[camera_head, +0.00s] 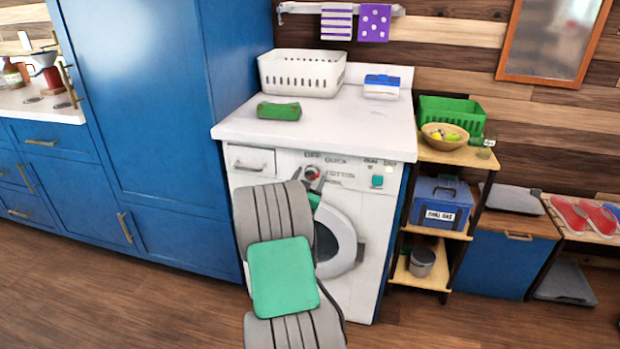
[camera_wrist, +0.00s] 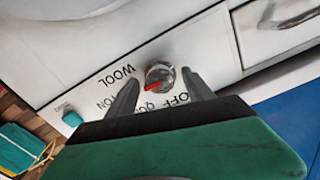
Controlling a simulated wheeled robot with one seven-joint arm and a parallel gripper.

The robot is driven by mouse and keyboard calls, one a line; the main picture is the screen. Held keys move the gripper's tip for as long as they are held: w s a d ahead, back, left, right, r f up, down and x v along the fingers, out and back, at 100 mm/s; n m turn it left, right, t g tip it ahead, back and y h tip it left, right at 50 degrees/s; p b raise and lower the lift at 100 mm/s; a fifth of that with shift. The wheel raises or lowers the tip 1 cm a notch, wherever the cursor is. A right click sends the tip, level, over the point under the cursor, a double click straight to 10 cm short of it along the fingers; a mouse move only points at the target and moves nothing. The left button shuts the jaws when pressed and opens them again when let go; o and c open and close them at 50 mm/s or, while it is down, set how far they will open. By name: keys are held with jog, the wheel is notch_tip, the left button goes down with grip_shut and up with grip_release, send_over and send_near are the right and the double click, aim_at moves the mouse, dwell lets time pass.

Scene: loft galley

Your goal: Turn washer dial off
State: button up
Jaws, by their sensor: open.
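The white washer (camera_head: 375,230) has a round dial (camera_head: 312,173) on its front panel. In the wrist view the dial (camera_wrist: 160,74) is a silver knob with a red pointer directed to the lower left, roughly toward the partly hidden QUICK and COTTON lettering. OFF and WOOL lettering shows around it. My gripper (camera_wrist: 160,77) is open, its dark fingers on either side of the dial; I cannot tell whether they touch it. In the head view my gripper (camera_head: 313,184) is at the panel, and my arm hides part of the panel and door.
A teal button (camera_head: 377,181) sits right of the dial, and a drawer (camera_head: 250,160) left. A white basket (camera_head: 302,73), green cloth-like item (camera_head: 279,110) and blue-lidded box (camera_head: 382,87) stand on top. A shelf (camera_head: 440,229) stands right; a blue cabinet (camera_head: 150,110) left.

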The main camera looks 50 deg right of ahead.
jog(key=shift+w+d, duration=0.1)
jog(key=shift+d, duration=0.2)
jog(key=shift+c, duration=0.3)
grip_shut()
